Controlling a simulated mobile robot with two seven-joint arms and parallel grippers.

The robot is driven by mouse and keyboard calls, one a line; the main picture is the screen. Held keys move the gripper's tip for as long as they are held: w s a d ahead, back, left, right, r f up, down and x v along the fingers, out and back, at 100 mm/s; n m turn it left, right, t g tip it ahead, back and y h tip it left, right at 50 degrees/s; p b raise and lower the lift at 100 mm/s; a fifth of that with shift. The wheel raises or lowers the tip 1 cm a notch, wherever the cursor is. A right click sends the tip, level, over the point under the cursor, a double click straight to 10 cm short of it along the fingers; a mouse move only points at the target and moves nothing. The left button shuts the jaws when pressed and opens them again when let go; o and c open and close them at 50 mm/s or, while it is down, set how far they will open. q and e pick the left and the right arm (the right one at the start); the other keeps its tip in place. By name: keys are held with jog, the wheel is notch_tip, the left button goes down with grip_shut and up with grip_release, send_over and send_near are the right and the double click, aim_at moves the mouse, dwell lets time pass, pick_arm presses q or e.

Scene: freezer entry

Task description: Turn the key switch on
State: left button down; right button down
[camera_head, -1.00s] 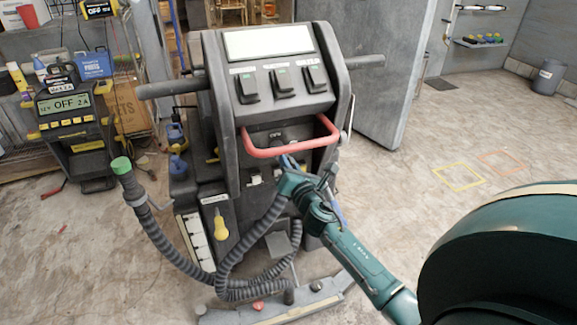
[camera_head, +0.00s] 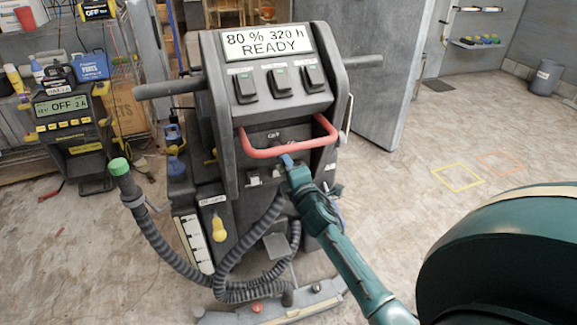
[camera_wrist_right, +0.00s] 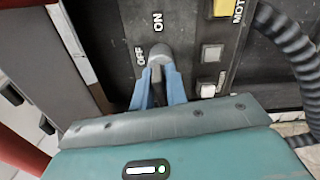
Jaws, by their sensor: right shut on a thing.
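The floor-cleaning machine (camera_head: 222,150) stands upright in front of me. Its display (camera_head: 267,41) is lit and reads "80 % 320 h READY". The key switch (camera_wrist_right: 160,51) shows in the right wrist view as a dark grey knob between the labels "ON" and "OFF". My right gripper (camera_wrist_right: 158,74) is shut on it with its blue fingers. In the head view my right gripper (camera_head: 288,161) is under the red handle, and it hides the switch. My left gripper is not in view.
The red bail handle (camera_head: 290,149) spans the panel just above my right gripper. Three dark rocker switches (camera_head: 280,82) sit above it. A ribbed hose (camera_head: 165,251) hangs at the left. A shelf and charger (camera_head: 72,127) stand further left. The floor at right is open.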

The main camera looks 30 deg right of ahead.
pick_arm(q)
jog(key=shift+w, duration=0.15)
pick_arm(e)
jog(key=shift+f+m, duration=0.1)
jog(key=shift+m, duration=0.7)
jog(key=c, duration=1.5)
grip_release()
pick_arm(q)
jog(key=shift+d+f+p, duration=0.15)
jog(key=shift+p, duration=0.15)
pick_arm(e)
jog(key=v, duration=1.3)
jog(key=shift+s, duration=0.15)
